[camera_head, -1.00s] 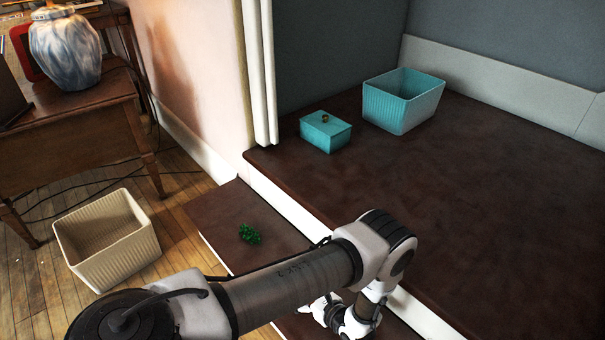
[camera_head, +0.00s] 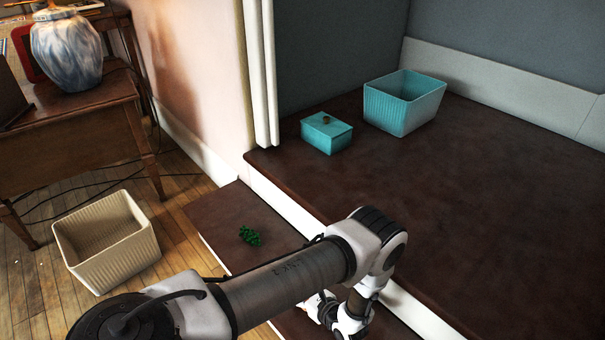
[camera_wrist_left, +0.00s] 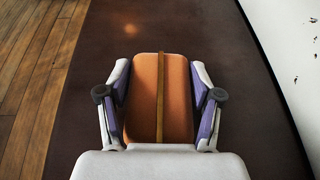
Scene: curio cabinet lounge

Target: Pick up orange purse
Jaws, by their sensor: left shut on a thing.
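The orange purse (camera_wrist_left: 146,95) shows in the left wrist view as a rounded orange body with a brown strap down its middle. My left gripper (camera_wrist_left: 160,75) has one finger on each side of it and is shut on it. In the head view my left gripper (camera_head: 322,308) is partly hidden by its own arm, low over the dark step, and the purse cannot be made out there. I cannot tell whether the purse is clear of the step. My right gripper is in neither view.
A green object (camera_head: 250,236) lies on the lower dark step (camera_head: 222,212). A teal lidded box (camera_head: 326,134) and an open teal bin (camera_head: 402,104) stand on the raised floor. A cream bin (camera_head: 106,243) and a wooden table (camera_head: 85,128) with a vase (camera_head: 66,50) are left.

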